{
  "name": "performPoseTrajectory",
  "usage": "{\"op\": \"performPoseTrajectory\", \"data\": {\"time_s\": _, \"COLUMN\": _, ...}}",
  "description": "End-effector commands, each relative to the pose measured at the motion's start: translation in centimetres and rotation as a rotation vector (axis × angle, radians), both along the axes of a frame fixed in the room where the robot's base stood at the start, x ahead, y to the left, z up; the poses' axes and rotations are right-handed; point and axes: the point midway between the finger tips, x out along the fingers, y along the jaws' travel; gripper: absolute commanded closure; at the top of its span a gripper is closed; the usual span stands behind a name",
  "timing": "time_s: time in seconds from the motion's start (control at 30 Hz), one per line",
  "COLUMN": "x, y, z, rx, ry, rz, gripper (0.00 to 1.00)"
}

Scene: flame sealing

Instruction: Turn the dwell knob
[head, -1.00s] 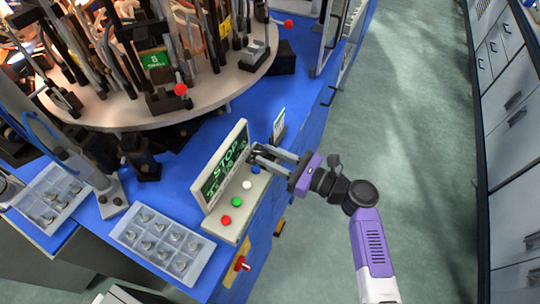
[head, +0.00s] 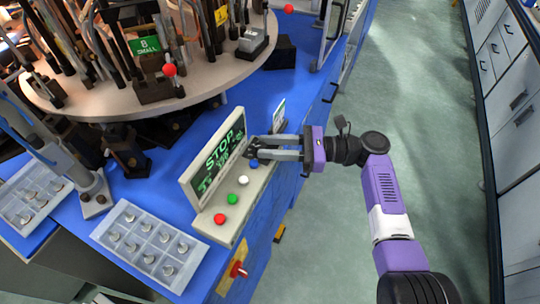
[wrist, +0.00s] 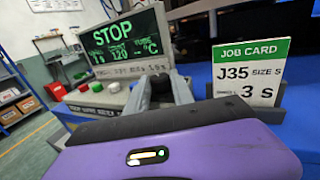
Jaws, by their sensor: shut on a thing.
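The control panel (head: 240,195) stands on the blue bench with a lit screen (head: 215,160) reading STOP. In the wrist view the screen (wrist: 125,40) also shows 120 °C; its smaller line is too blurred to read surely. My gripper (head: 250,148) reaches in from the right to the panel's far end. In the wrist view my gripper (wrist: 160,88) has its fingers closed on either side of the dark dwell knob (wrist: 161,84). The knob's pointer is hidden. The job card (wrist: 248,75) reads J35, size S, 3 S.
Red (head: 220,218), green (head: 233,199), white (head: 243,180) and blue (head: 253,163) buttons line the panel, the blue one close to my fingers. A round turntable (head: 150,95) stands behind. A clear tray (head: 120,208) lies left. The floor on the right is clear.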

Motion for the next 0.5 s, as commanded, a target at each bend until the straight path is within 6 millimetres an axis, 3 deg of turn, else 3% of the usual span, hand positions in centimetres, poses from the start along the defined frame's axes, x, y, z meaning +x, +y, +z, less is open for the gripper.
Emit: {"op": "performPoseTrajectory", "data": {"time_s": 0.5, "x": 0.35, "y": -0.02, "z": -0.19, "rx": -0.001, "ry": 0.001, "rz": 0.156, "gripper": 1.0}}
